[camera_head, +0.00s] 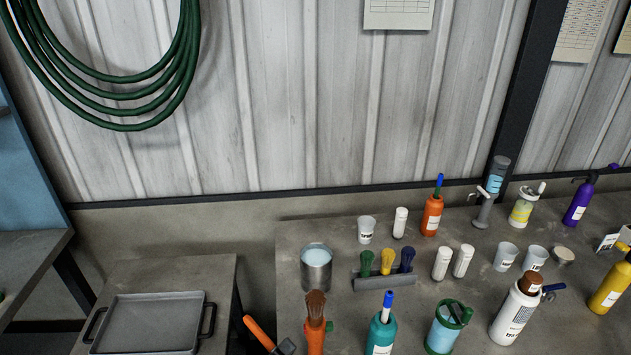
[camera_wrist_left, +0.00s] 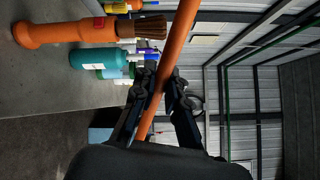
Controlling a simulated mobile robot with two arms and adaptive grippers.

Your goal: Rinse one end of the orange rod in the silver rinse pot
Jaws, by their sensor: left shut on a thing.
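The orange rod (camera_head: 259,332) shows at the bottom of the head view, tilted, with one end pointing up and left. My left gripper (camera_head: 285,346) is at its lower visible part. In the left wrist view my left gripper (camera_wrist_left: 165,92) is shut on the orange rod (camera_wrist_left: 178,45), which runs slanted between the fingers and past them on both sides. The silver rinse pot (camera_head: 317,276) stands upright at the table's left edge, holding pale blue liquid. It is above my gripper in the picture, apart from the rod. My right gripper is not in view.
An orange bottle with a brown brush (camera_head: 315,325) stands close right of my left gripper. A grey rack (camera_head: 384,281) with coloured-top tools is right of the pot. Several bottles and cups crowd the table. A grey tray (camera_head: 146,324) lies on the left table.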

